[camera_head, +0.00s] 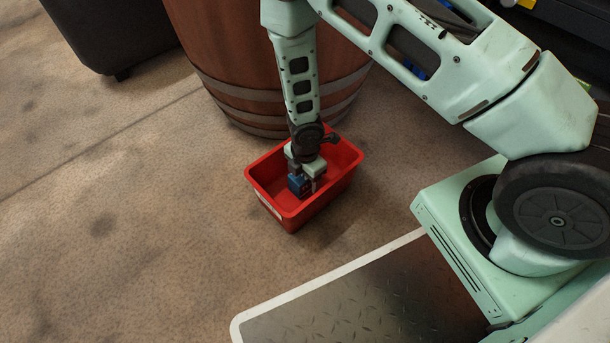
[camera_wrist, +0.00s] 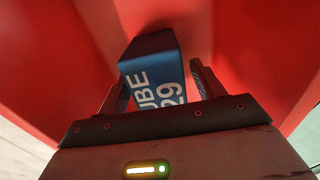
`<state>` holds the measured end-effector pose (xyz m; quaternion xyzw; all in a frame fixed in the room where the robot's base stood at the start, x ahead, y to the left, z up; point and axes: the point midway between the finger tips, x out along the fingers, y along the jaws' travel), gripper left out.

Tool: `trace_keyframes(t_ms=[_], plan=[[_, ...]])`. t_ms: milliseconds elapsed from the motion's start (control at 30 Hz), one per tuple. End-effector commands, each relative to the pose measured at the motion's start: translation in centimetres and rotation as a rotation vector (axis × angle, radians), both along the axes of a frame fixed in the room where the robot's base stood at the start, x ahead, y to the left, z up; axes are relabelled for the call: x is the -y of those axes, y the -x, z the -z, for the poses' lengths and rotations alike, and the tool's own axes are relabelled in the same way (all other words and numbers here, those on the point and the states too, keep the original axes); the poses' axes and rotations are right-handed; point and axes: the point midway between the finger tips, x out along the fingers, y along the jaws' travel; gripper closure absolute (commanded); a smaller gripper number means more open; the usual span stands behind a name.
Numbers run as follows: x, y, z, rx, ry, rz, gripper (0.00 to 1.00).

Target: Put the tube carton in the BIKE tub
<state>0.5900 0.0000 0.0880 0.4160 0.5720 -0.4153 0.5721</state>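The tube carton is a blue box with white lettering (camera_wrist: 155,75), part of which reads "UBE" and "29". It is inside the red tub (camera_head: 275,209); in the head view the carton (camera_head: 297,186) is partly covered by my gripper. My gripper (camera_head: 307,180) reaches down into the tub. In the wrist view the fingers of my gripper (camera_wrist: 163,80) stand apart on either side of the carton, with a narrow gap at the right finger. The carton sits slightly skewed between them. A pale label is on the tub's near left side, too small to read.
A wooden barrel (camera_head: 225,50) stands right behind the tub. A black case (camera_head: 110,30) is at the upper left. A metal tread plate with a pale border (camera_head: 350,305) lies at the front. The brown floor (camera_head: 110,230) left of the tub is clear.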

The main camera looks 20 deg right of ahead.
Motion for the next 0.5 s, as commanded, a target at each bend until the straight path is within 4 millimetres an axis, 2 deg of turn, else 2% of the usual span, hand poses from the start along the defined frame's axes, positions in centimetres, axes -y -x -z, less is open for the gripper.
trace_keyframes(t_ms=[300,367,500], plan=[[0.0,0.0,-0.3,0.001,0.0,0.0,0.33],[0.0,-0.1,-0.9,0.001,0.0,0.0,0.33],[0.0,0.0,-3.3,0.001,0.0,0.0,0.33]])
